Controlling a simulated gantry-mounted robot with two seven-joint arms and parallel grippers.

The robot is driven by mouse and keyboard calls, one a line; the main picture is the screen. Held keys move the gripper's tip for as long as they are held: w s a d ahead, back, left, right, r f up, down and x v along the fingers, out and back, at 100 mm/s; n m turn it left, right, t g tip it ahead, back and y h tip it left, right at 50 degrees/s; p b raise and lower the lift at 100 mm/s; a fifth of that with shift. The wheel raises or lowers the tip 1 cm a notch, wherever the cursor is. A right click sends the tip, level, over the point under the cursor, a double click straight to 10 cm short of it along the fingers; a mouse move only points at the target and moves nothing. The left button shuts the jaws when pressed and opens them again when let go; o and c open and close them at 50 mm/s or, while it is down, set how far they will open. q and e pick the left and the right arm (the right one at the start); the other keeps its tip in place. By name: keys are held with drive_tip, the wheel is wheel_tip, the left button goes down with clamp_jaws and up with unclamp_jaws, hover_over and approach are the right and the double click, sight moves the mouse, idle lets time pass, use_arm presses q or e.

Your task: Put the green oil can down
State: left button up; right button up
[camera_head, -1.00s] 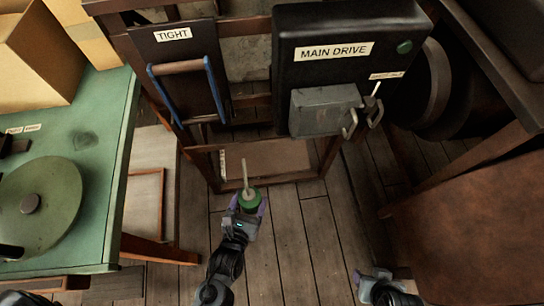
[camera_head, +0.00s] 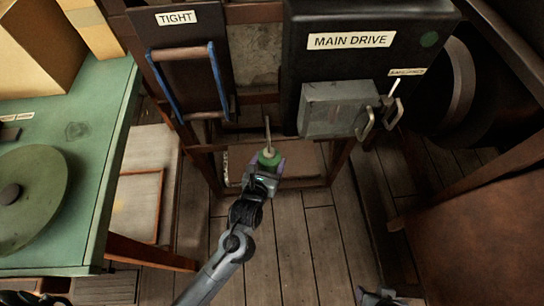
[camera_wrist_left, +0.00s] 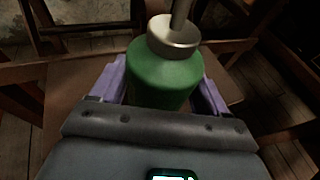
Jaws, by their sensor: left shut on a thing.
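The green oil can (camera_head: 268,158) has a metal collar and a thin spout pointing up. My left gripper (camera_head: 266,170) is shut on it, near the middle of the head view. In the left wrist view the can (camera_wrist_left: 165,75) stands between the two purple fingers of the left gripper (camera_wrist_left: 160,88). The can is held in front of and above a low wooden shelf (camera_head: 300,163) in the frame under the main drive box. The can's base is hidden by the gripper. My right gripper (camera_head: 375,297) is at the bottom edge, partly cut off; its fingers are unclear.
The black main drive box (camera_head: 370,65) with a grey metal box (camera_head: 340,108) and handles hangs above right of the can. A blue-sided handle (camera_head: 165,88) is on the panel at left. A green table (camera_head: 95,150) stands left. Plank floor (camera_head: 290,245) is open below.

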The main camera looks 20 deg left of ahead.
sight(272, 154)
use_arm(q)
drive_tip(key=x, duration=0.1)
drive_tip(key=b+x, duration=0.1)
drive_tip(key=x, duration=0.1)
drive_tip(key=shift+w+r+b, duration=0.25)
drive_tip(key=shift+w+b, duration=0.1)
drive_tip(key=shift+b, duration=0.05)
drive_tip(key=shift+w+a+f+b, duration=0.1)
drive_tip(key=shift+f+b, duration=0.2)
drive_tip(key=shift+f, duration=0.15)
drive_tip(key=shift+s, duration=0.3)
drive_tip(key=shift+w+f, duration=0.15)
drive_tip(key=shift+f, duration=0.1)
drive_tip(key=o, duration=1.1)
drive_tip(key=shift+o, duration=0.2)
